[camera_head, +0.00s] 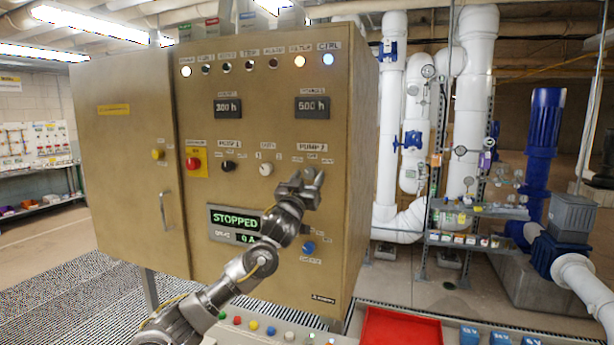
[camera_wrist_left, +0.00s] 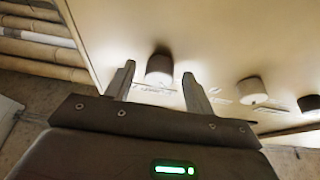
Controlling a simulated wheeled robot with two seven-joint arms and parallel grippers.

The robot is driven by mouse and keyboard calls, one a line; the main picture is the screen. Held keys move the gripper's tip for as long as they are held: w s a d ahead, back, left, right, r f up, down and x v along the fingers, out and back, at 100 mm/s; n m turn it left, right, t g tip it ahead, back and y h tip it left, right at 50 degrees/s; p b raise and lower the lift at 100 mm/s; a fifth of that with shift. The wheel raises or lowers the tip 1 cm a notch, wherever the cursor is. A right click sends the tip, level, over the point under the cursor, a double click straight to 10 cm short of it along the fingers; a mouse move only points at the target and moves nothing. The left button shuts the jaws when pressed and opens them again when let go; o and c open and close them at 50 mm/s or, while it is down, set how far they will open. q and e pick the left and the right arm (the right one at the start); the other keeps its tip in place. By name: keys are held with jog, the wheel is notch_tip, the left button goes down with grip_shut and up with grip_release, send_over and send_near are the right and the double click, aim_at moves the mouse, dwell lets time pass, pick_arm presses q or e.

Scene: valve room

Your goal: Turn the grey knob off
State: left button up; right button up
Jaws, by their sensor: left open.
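The grey knob (camera_wrist_left: 160,66) sticks out of the panel face in the left wrist view. It shows between and beyond the two fingertips of my left gripper (camera_wrist_left: 158,72), with space on both sides. In the head view my left gripper (camera_head: 307,179) is in front of the panel just below the PUMP 2 label and hides the knob there. The gripper is open, and I cannot tell how far its tips are from the knob. The brown control cabinet (camera_head: 330,250) carries the knob. My right gripper is not in view.
A cream knob (camera_head: 266,169), a black knob (camera_head: 228,166) and a red button (camera_head: 193,163) are left of my gripper on the panel. A blue knob (camera_head: 308,248) is below it. The display (camera_head: 235,221) reads STOPPED. A red tray (camera_head: 400,328) is at lower right.

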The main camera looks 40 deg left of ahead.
pick_arm(q)
jog(key=c, duration=1)
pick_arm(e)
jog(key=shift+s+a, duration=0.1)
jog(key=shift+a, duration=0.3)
pick_arm(q)
jog(key=shift+m, duration=0.4)
jog(key=m+h, duration=0.1)
jog(key=m, duration=0.1)
jog(key=m+h, duration=0.1)
jog(key=m, duration=0.1)
jog(key=m+h, duration=0.1)
jog(key=m, duration=0.1)
jog(key=shift+s+a+r+t+h, duration=0.1)
jog(key=shift+a+t+h, duration=0.2)
jog(key=shift+h, duration=0.1)
jog(key=shift+m+h+p, duration=0.25)
jog(key=shift+m+h, duration=0.3)
jog(key=shift+m, duration=0.8)
jog(key=shift+m+h+p, duration=0.2)
jog(key=shift+m+h, duration=0.35)
jog(key=shift+m, duration=0.8)
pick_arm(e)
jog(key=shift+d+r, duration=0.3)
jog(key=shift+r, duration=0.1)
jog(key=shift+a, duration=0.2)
